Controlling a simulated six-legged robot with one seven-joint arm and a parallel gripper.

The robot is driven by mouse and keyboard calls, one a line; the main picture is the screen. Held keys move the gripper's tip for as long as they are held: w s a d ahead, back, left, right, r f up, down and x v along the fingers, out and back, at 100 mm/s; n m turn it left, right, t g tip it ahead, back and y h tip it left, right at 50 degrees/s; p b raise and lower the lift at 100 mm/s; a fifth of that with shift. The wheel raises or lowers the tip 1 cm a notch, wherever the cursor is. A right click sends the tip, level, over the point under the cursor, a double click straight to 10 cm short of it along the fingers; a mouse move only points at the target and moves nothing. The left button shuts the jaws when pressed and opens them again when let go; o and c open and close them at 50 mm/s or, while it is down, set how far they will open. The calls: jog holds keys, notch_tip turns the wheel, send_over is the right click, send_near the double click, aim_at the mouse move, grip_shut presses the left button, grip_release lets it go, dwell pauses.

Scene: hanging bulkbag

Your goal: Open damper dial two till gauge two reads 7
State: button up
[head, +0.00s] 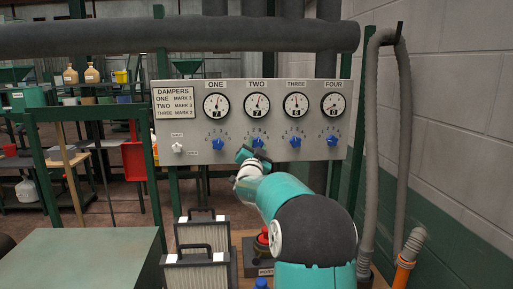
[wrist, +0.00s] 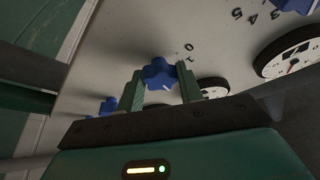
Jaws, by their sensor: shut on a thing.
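Damper dial two (head: 257,141) is a blue star-shaped knob under the gauge labelled TWO on the grey panel. My gripper (head: 252,154) reaches up to it from below. In the wrist view the two green fingers of my gripper (wrist: 162,76) are shut on the blue knob (wrist: 160,72), one on each side. A white mark shows on the knob. Gauge two (head: 256,106) is a round white dial with its needle near the top; its exact reading is too small to tell. The numbers around the knob are partly hidden by my gripper.
Blue dials one (head: 218,143), three (head: 295,141) and four (head: 332,140) sit in the same row. A white switch (head: 177,148) is at the panel's left. Filter boxes (head: 196,272) stand below. A grey hose (head: 402,140) hangs at the right wall.

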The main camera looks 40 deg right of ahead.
jog(key=o, duration=1)
jog(key=v, duration=1.3)
jog(key=shift+s+a, duration=0.25)
jog(key=shift+s, duration=0.05)
jog(key=shift+f, duration=0.1)
jog(key=s+a+f+n+y, duration=0.2)
jog(key=a+n+y, duration=0.35)
jog(key=a, duration=0.55)
jog(key=s+a+f+n+y, duration=0.2)
jog(key=a+n+y, duration=0.4)
jog(key=a, duration=0.6)
jog(key=s+a+f+n+g+y, duration=0.1)
jog(key=s+a+f+g, duration=0.2)
jog(key=s, duration=0.4)
jog(key=s+a+f+n+g+y, duration=0.2)
jog(key=s+a+f+g, duration=0.1)
jog(key=s, duration=0.5)
jog(key=s+a+f+n+g+y, duration=0.1)
jog(key=s+a+f+n+g, duration=0.1)
jog(key=s, duration=0.5)
jog(key=a+f+g, duration=0.1)
jog(key=a, duration=0.1)
jog(key=shift+s+a+f, duration=0.2)
jog(key=shift+a+f, duration=0.05)
jog(key=shift+a, duration=0.1)
